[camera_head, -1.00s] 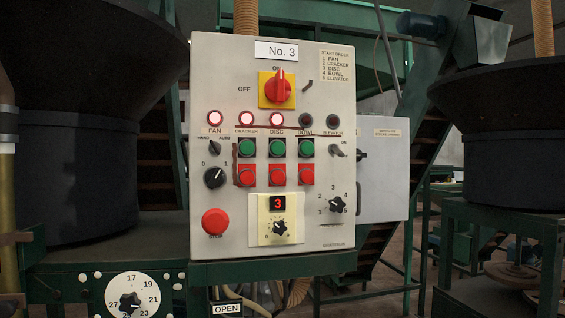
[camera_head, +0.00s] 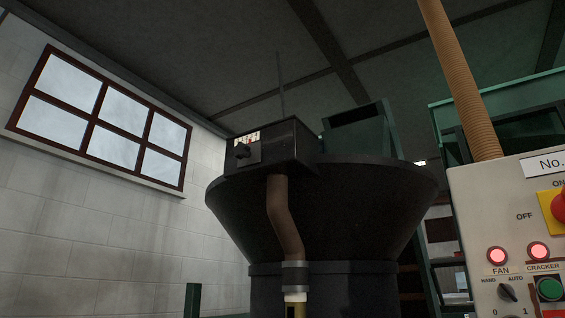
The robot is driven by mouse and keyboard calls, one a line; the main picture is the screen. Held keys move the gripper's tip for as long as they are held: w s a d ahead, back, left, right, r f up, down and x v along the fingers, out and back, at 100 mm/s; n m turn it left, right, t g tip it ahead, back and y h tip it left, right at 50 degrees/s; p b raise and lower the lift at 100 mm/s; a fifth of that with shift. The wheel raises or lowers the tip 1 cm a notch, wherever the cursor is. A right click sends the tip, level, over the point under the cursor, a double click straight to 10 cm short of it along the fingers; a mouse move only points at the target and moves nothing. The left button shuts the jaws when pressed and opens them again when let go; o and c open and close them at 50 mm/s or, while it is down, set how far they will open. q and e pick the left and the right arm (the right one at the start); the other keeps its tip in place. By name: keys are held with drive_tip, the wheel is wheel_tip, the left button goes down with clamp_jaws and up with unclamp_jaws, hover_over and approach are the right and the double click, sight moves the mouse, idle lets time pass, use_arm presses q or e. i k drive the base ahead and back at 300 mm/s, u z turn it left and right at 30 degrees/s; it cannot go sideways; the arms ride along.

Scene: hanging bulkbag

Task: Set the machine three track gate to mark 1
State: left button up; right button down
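A dark box (camera_head: 290,143) sits on the upper left rim of a big black hopper (camera_head: 340,205). A small black knob (camera_head: 243,151) is on the box's left face, below a small coloured label (camera_head: 247,137). The knob's setting and the label's text are too small to read. The left part of the No. 3 control panel (camera_head: 480,215) shows at the right edge. No part marked as the track gate can be made out. Neither of my grippers is in view.
A brown pipe (camera_head: 284,220) runs down from the box to a grey collar (camera_head: 295,275). A ribbed tan hose (camera_head: 460,80) rises behind the panel. A brick wall (camera_head: 100,235) with a window (camera_head: 100,115) is at the left. A green post (camera_head: 192,300) stands low in front.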

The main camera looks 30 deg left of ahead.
sight(247, 154)
drive_tip(key=z, duration=0.45)
drive_tip(key=k, duration=0.35)
drive_tip(key=u, duration=1.05)
drive_tip(key=i, duration=0.25)
drive_tip(key=u, duration=0.45)
